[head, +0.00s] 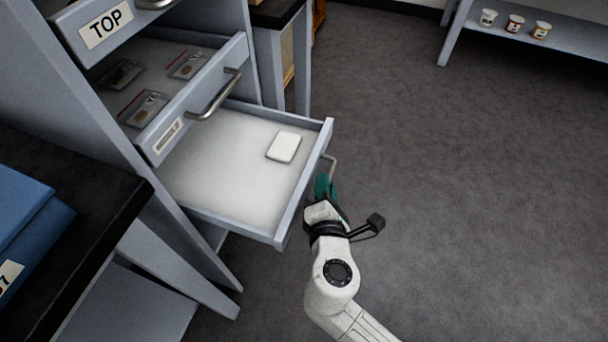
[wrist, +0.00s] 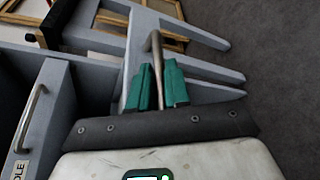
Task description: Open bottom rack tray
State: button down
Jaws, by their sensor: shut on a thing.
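The bottom rack tray (head: 232,170) is pulled well out of the grey rack in the head view. It has a pale lining and holds one small white block (head: 284,147) near its front right. My gripper (head: 322,187), with green fingers, is at the tray's front on the outer side. In the wrist view my gripper (wrist: 159,88) has its two fingers on either side of the metal handle (wrist: 154,45), shut on it. The handle's upper end also shows in the head view (head: 331,162). Part of the handle is hidden by my gripper.
The middle tray (head: 211,89) above is partly out and holds several bagged items. The top tray (head: 108,24) is labelled TOP. A dark table (head: 105,210) with blue binders stands at the left. Cups sit on a shelf (head: 570,30) at the back right. Floor to the right is clear.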

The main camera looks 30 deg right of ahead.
jog(key=s+d, duration=0.5)
jog(key=s, duration=0.2)
jog(key=shift+s, duration=0.15)
jog(key=shift+f, duration=0.1)
jog(key=c, duration=1.4)
grip_release()
jog(key=shift+c, duration=0.2)
jog(key=p+v, duration=0.1)
jog(key=v, duration=0.9)
jog(key=shift+s, duration=0.35)
